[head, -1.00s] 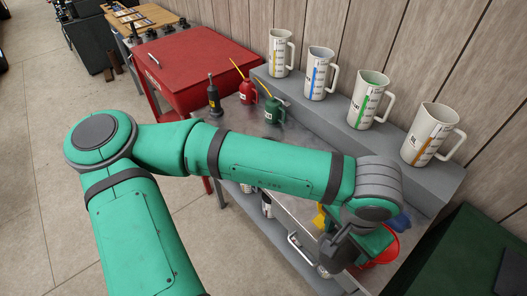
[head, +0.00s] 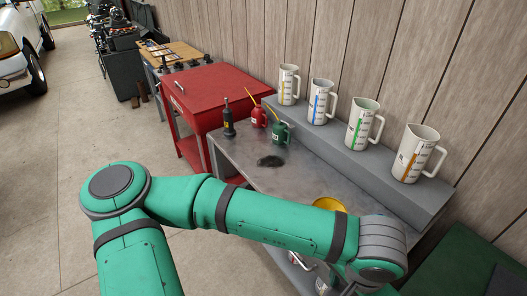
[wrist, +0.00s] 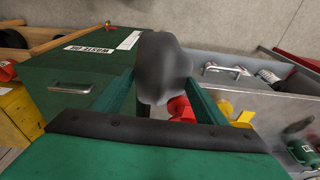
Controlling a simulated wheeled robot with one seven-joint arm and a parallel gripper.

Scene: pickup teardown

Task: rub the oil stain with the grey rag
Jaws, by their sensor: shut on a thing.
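The oil stain (head: 270,161) is a dark patch on the metal workbench top, in front of the green oil can, in the head view. My gripper (wrist: 162,82) shows in the wrist view, with its two green fingers shut on the grey rag (wrist: 164,62). The rag is a bunched, smooth grey lump standing out past the fingertips. In the head view the gripper and rag are out of sight, below the picture's lower edge. The stain lies up and left of my wrist there.
Several measuring jugs (head: 364,123) line the shelf. A yellow funnel (head: 329,204) is near my forearm. A green waste bin (wrist: 85,80) shows in the wrist view.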

